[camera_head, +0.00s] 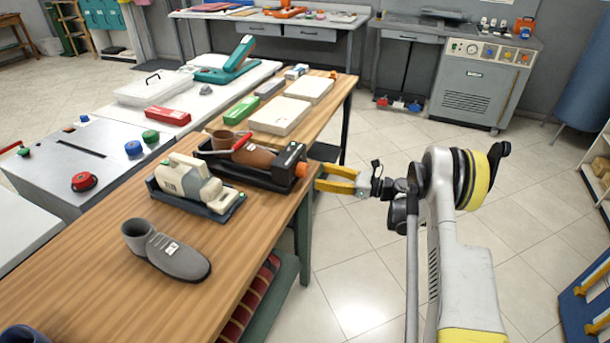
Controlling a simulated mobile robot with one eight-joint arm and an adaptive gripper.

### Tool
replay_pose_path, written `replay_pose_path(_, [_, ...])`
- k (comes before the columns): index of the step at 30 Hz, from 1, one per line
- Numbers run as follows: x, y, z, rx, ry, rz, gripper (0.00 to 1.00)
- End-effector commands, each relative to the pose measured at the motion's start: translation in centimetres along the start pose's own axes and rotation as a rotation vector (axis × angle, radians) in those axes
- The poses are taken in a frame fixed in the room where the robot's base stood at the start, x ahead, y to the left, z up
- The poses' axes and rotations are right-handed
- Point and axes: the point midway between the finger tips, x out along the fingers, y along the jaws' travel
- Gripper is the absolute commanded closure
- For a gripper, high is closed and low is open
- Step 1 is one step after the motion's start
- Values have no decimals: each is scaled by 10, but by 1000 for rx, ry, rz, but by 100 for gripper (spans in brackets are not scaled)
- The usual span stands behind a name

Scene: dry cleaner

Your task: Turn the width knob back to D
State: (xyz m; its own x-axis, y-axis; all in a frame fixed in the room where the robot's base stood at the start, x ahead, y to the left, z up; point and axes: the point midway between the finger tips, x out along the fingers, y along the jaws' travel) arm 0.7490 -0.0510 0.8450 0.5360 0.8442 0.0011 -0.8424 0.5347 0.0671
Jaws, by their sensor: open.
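A black shoe-stretching device (287,157) with a brown shoe (254,157) in it lies near the right edge of the wooden table. An orange knob (301,170), which looks like the width knob, sits on the device's right end. No letter D or pointer can be read at this size. My gripper (319,177) has yellow fingers spread apart, pointing left just to the right of the knob. The fingers look empty; whether a fingertip touches the knob cannot be told. The knob's far side is hidden.
A cream handheld device (190,181) in a dark tray and a grey shoe (167,249) are nearby on the wooden table (90,260). A green box (241,109) and a white box (279,115) lie behind. Open tiled floor (370,270) is right of the table.

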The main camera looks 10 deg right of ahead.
Motion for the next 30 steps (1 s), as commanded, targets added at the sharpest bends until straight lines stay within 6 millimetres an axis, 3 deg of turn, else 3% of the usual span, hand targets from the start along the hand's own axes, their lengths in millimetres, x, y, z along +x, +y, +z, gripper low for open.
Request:
replay_pose_path(3, [25, 1, -3, -1, 1, 3, 33])
replay_pose_path(9, [53, 0, -2, -1, 1, 0, 33])
replay_pose_path(21, [62, 0, 0, -2, 1, -1, 33])
replay_pose_path(27, [61, 0, 0, -2, 1, -1, 87])
replay_pose_path(30, [62, 0, 0, -2, 1, -1, 88])
